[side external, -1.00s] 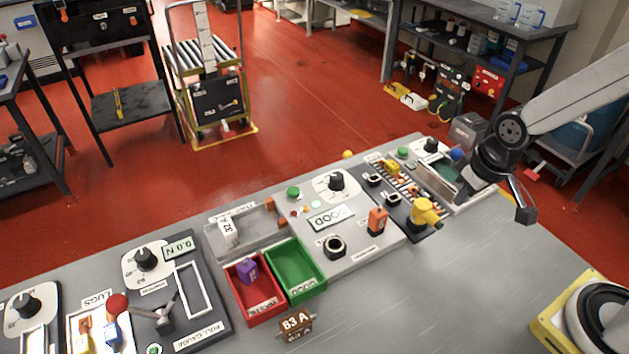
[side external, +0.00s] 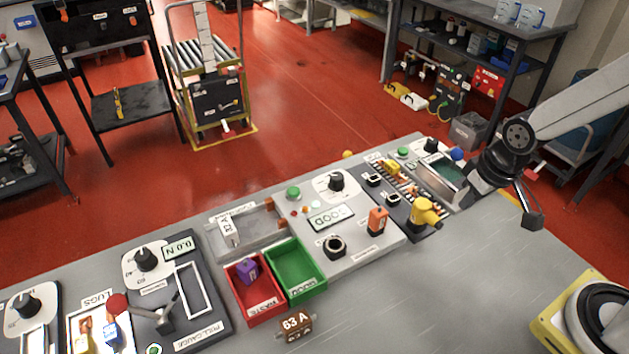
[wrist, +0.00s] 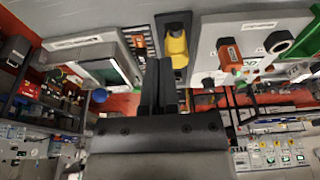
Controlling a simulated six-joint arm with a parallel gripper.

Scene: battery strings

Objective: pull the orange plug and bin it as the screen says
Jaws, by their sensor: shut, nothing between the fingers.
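The orange plug (side external: 377,221) stands upright on the grey test panel (side external: 372,252), right of an empty black round socket (side external: 335,246); the wrist view also shows the plug (wrist: 229,53). The small screen (side external: 331,217) on that panel appears to read GOOD. A green bin (side external: 318,291) is empty. The red bin (side external: 266,313) beside it, labelled WASTE, holds a purple block (side external: 247,269). My gripper (side external: 533,219) is at the right, above the bench and well apart from the plug. In the wrist view its fingers (wrist: 161,84) are shut and empty.
A yellow plug (side external: 426,212) stands on a black strip between my gripper and the orange plug. A brown block marked 63 A (side external: 296,325) sits in front of the bins. A round black-and-white fixture (side external: 598,318) is at the lower right. The bench front between is clear.

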